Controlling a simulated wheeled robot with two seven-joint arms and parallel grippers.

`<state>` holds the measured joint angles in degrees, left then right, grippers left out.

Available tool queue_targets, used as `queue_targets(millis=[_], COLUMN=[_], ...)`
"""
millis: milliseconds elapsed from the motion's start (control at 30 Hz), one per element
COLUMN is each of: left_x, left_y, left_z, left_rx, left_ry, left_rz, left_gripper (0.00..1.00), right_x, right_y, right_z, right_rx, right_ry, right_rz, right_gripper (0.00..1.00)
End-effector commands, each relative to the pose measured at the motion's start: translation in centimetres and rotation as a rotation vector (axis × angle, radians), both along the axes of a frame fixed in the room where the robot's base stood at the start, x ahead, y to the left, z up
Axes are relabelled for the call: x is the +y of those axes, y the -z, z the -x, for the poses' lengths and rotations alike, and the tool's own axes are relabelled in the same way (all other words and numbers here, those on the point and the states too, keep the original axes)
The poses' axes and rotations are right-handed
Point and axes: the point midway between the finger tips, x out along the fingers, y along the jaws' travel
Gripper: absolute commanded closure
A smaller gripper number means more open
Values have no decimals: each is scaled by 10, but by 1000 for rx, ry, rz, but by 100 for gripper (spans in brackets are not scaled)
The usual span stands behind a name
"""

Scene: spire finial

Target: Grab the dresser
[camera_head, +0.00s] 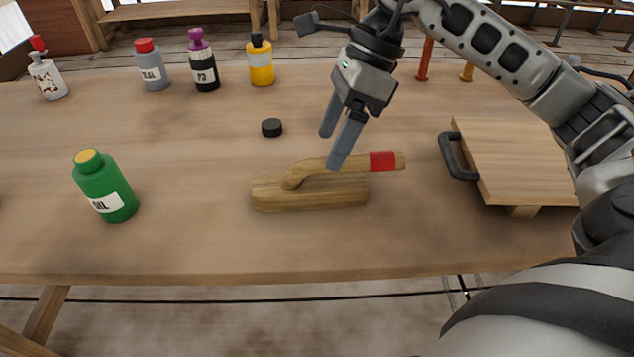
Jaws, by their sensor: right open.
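The dresser (311,194) is a wooden block lying on the table, with a raised wooden handle that has a red band (383,161) near its right end. My right gripper (337,148) comes in from the upper right with its two fingers pointing down. It is open and empty, with its fingertips close above or behind the dresser's handle. I cannot tell whether the fingertips touch the handle. My left gripper is not in view.
A green bottle (105,187) stands at left on the table (200,240), and a black cap (271,127) lies behind the dresser. Several bottles line the back edge. A wooden board with a black handle (457,158) stands at right. The table front is clear.

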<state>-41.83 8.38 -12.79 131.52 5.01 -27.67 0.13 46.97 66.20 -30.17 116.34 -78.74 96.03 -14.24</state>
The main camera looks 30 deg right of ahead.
Motion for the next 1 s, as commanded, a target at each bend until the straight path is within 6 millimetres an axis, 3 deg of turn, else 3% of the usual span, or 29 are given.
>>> queue_targets(millis=[600, 867, 900, 1000], left_x=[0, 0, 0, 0], left_y=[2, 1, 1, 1], left_z=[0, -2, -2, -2], left_rx=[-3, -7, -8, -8], left_ry=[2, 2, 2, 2], left_rz=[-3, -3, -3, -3], left_gripper=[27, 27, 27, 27], right_x=[31, 33, 33, 33], right_y=[61, 64, 64, 64], right_z=[-11, -12, -12, -12], right_rx=[1, -2, -2, -1], right_ry=[-2, 0, 0, -1], right_rz=[-2, -3, -3, -2], right_gripper=[26, 26, 29, 57])
